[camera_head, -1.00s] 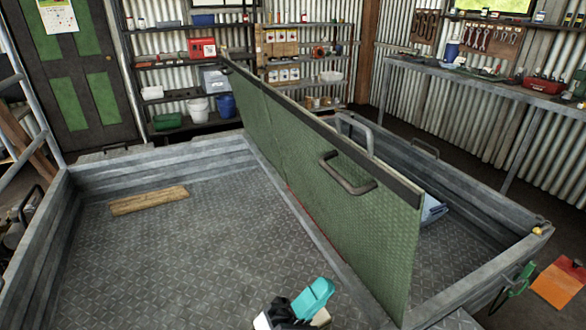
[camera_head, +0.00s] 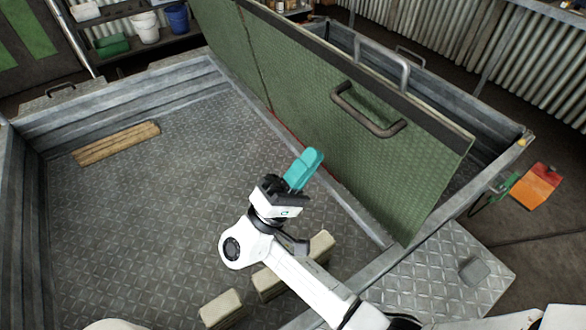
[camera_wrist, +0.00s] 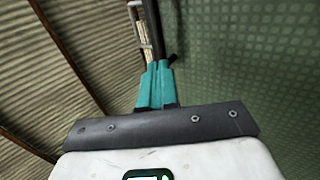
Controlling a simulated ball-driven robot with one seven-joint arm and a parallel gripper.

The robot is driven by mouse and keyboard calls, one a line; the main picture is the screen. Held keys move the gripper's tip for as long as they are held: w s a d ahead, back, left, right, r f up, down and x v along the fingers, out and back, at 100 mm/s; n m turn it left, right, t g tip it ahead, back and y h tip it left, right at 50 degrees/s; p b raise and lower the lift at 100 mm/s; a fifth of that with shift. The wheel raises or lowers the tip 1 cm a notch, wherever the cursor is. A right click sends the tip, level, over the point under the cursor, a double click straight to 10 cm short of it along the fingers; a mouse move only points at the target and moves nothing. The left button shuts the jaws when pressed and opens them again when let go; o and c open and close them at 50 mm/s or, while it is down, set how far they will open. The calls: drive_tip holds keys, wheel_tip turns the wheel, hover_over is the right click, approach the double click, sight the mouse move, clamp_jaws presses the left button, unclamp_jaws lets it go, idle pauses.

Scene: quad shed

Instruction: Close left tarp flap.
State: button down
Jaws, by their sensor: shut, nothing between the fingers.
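A green textured flap (camera_head: 375,155) with a dark top edge stands raised and tilted along the middle of the grey trailer bed (camera_head: 215,72). A dark bar handle (camera_head: 368,112) is fixed to its near face. A second grey handle (camera_head: 385,62) rises behind the top edge. My gripper (camera_head: 305,168) has teal fingers, closed together and empty, over the bed, left of the flap and below the dark handle in the picture. In the wrist view, the closed fingers (camera_wrist: 155,85) point up the picture, with the green surface (camera_wrist: 245,60) to their right. I cannot tell whether they touch it.
A wooden plank (camera_head: 116,143) lies on the bed at the far left. Pale blocks (camera_head: 222,308) lie below my arm. An orange clipboard (camera_head: 533,188) is on the floor at right. Shelves with buckets (camera_head: 147,27) stand behind. The bed's middle is clear.

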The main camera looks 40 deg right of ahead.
drive_tip(key=p+x, duration=0.2)
drive_tip(key=x, duration=0.5)
drive_tip(key=shift+d+r+p, duration=0.15)
drive_tip(key=shift+d+p, duration=0.05)
drive_tip(key=shift+p, duration=0.1)
drive_tip(key=shift+s+d, duration=0.1)
